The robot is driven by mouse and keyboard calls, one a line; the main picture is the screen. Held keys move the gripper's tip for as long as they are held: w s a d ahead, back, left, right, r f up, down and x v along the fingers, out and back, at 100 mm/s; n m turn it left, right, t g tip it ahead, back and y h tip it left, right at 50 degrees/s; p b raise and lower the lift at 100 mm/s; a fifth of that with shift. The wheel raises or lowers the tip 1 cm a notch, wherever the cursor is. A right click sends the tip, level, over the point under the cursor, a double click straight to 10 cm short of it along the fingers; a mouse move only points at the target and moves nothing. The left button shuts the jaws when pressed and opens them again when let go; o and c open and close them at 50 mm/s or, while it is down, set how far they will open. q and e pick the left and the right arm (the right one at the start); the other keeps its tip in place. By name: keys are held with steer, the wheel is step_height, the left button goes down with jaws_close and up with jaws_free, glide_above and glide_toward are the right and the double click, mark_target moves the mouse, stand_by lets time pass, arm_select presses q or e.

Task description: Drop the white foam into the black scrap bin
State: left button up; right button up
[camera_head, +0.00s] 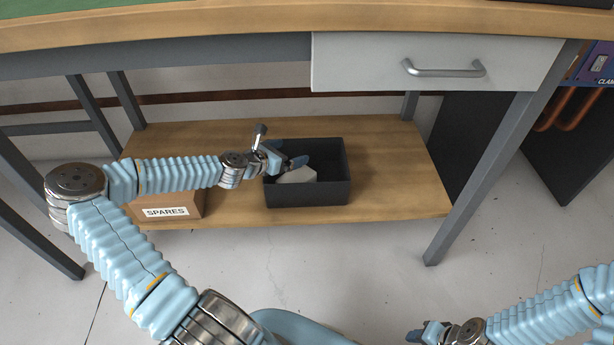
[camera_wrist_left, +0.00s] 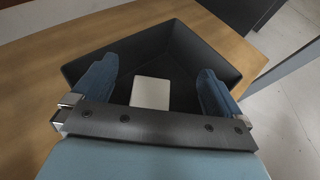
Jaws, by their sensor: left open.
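The black scrap bin (camera_head: 322,195) stands on the wooden lower shelf under the bench. The white foam (camera_head: 298,175) lies inside the bin, and my left gripper partly covers it in the head view. In the left wrist view the foam (camera_wrist_left: 150,93) is a pale block low in the bin (camera_wrist_left: 190,45), seen between my fingers. My left gripper (camera_wrist_left: 155,85) is open at the bin, its two blue fingers apart with neither touching the foam. In the head view the left gripper (camera_head: 290,160) is over the bin's left part. My right gripper (camera_head: 418,334) is at the bottom edge, its jaws unclear.
A cardboard box labelled SPARES (camera_head: 168,210) stands on the shelf (camera_head: 395,165) left of the bin, partly behind my left arm. The bench top and a grey drawer (camera_head: 430,65) are above. A table leg (camera_head: 480,180) stands at right. The shelf right of the bin is clear.

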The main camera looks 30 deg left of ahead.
arm_select(q)
steer(key=p+v, duration=0.2)
steer(key=v, duration=1.1)
steer(key=shift+s+p, duration=0.3)
steer(key=shift+s, duration=0.05)
steer(key=shift+a, duration=0.15)
